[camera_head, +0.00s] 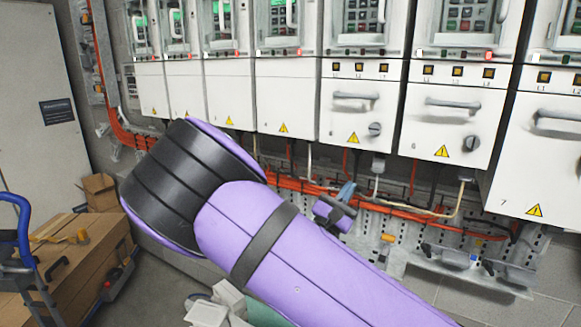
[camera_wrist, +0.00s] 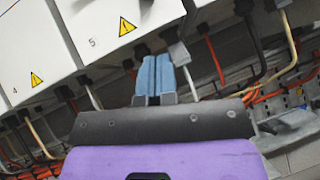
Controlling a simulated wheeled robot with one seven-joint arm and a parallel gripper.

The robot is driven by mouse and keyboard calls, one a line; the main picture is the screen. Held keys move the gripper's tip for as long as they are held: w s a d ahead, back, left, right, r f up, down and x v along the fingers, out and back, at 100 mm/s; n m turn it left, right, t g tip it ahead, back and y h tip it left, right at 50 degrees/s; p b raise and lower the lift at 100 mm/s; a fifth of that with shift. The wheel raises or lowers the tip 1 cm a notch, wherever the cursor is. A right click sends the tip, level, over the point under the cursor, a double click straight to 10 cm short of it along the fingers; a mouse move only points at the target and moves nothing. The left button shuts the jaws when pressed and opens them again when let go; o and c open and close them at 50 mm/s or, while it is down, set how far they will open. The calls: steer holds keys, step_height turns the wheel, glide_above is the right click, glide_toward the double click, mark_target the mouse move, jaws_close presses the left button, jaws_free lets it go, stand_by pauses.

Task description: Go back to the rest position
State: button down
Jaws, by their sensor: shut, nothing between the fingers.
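My gripper (camera_wrist: 155,80) shows in the wrist view with its two blue fingers side by side, shut and empty. It is in front of the lower edge of the white drive cabinets, near the cabinet marked 5 (camera_wrist: 88,22). In the head view the blue fingertips (camera_head: 347,191) show just past my purple arm, below the row of cabinets. My arm crosses the middle of the head view and hides part of the cables and floor behind it.
White drive cabinets (camera_head: 361,105) with handles and knobs line the wall. Orange cables (camera_head: 395,204) run below them. Grey floor (camera_head: 545,308) shows at the lower right.

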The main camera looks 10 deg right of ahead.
steer(key=s+d+m+g+y, duration=0.9)
steer(key=s+d+m+g, duration=0.55)
steer(key=d+g, duration=0.3)
steer(key=s+a+r+m+t+y, duration=0.3)
steer(key=s+r+y, duration=0.3)
steer(key=s, duration=0.2)
steer(key=s+a+r+m+t+y, duration=0.3)
steer(key=s+a+r+t+y, duration=0.1)
steer(key=s, duration=0.5)
steer(key=shift+s+a+r+y, duration=0.15)
steer(key=shift+a+r+y, duration=0.5)
steer(key=shift+r+y, duration=0.45)
